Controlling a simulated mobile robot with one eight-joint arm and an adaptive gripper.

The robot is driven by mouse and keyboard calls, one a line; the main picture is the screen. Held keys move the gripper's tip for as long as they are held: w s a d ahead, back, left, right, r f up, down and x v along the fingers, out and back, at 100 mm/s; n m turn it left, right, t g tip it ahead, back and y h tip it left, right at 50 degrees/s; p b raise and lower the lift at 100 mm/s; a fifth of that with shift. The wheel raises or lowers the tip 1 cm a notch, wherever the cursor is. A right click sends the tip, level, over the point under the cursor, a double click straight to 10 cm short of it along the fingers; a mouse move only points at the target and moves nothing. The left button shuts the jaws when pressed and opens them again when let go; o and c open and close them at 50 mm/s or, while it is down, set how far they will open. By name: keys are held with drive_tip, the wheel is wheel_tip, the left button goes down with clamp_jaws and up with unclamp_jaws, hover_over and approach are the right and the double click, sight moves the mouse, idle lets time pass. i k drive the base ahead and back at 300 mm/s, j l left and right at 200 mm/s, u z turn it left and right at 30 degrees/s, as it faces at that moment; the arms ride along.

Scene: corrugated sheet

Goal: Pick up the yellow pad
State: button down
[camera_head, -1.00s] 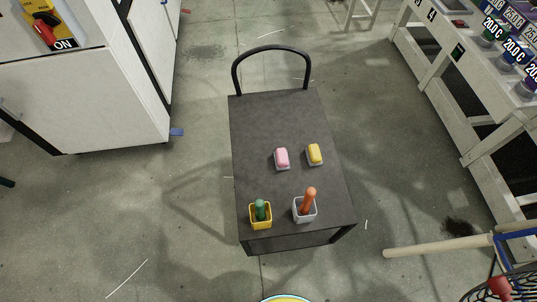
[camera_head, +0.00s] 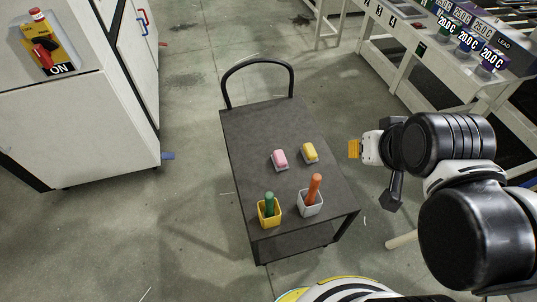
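The yellow pad (camera_head: 310,152) sits on a small grey base on the dark cart top (camera_head: 256,133), toward its right side. A pink pad (camera_head: 280,157) sits just left of it on a similar base. My gripper (camera_head: 354,149) is to the right of the cart in the picture, apart from the yellow pad, with its orange-yellow fingertips pointing left toward the pad. Nothing shows between the fingertips. The fingers are too small and seen too edge-on to tell how far apart they are.
A yellow cup (camera_head: 268,219) with a green handle and a white cup (camera_head: 310,207) with an orange handle stand at the cart's near edge. The cart's black handle (camera_head: 257,64) arches at the far end. A white cabinet (camera_head: 85,125) stands left and a white bench (camera_head: 402,65) right.

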sight(310, 153)
drive_tip(key=j+z, duration=0.2)
drive_tip(key=z, duration=1.45)
drive_tip(key=i+l+z, duration=0.1)
drive_tip(key=z, duration=0.4)
drive_tip(key=k, duration=0.15)
drive_tip(key=i+u, duration=0.15)
drive_tip(key=u, duration=2)
drive_tip(key=i+j+z, duration=0.2)
drive_tip(key=i+j, duration=0.2)
